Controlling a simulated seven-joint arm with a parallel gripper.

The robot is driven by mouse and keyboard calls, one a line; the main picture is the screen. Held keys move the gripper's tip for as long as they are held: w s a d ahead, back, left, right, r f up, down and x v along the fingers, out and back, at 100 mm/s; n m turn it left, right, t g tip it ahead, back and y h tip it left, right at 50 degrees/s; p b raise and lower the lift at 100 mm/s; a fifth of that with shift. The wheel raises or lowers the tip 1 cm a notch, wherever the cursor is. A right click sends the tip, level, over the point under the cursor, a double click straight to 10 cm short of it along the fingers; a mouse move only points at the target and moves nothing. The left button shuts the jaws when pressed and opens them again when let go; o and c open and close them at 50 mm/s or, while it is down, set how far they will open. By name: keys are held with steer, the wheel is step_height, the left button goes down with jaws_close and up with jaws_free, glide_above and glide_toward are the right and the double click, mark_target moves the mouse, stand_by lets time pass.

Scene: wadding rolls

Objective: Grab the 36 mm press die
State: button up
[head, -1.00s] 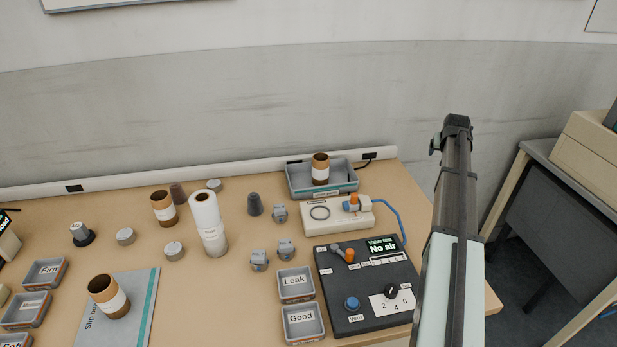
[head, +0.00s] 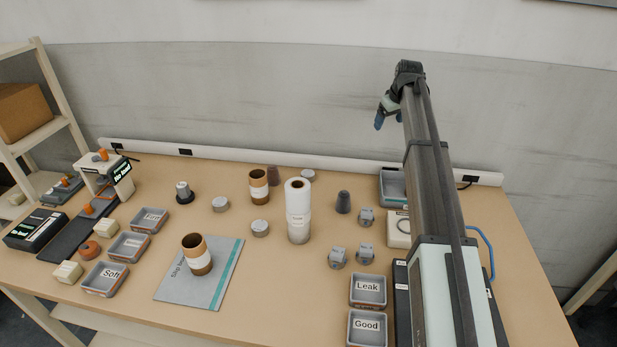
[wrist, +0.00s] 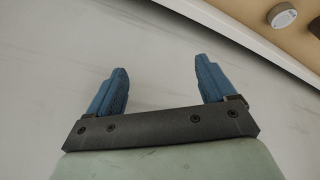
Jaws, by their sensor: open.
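Several short grey metal cylinders stand on the table in the head view: one at left (head: 220,204), one nearer the middle (head: 260,228) and one at the back (head: 308,175). They look like dies, but I cannot read a size on any, so I cannot tell which is the 36 mm one. In the wrist view one pale round piece (wrist: 283,16) lies at the top right. My gripper (head: 381,117) is raised above the back of the table, apart from everything. Its blue fingers (wrist: 161,66) are open and empty in the wrist view.
A tall white roll (head: 298,197), a brown roll (head: 259,187) and dark tapered plugs (head: 343,202) stand near the cylinders. Another brown roll (head: 197,255) is on the grey mat (head: 217,285). My arm hides much of the right side.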

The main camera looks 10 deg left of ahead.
steer(key=s+a+f+n+g, duration=0.25)
steer(key=a+n, duration=0.25)
steer(key=a, duration=0.9)
steer(key=n+g+h, duration=0.1)
steer(key=n+g, duration=0.1)
steer(key=n, duration=0.2)
glide_above(308, 173)
steer(key=shift+t, duration=0.25)
step_height(308, 173, down, 12)
steer(key=shift+a+f, duration=0.1)
steer(key=shift+s+f, duration=0.1)
steer(key=shift+f, duration=2.6)
steer(key=shift+c, duration=0.2)
steer(key=c, duration=1.4)
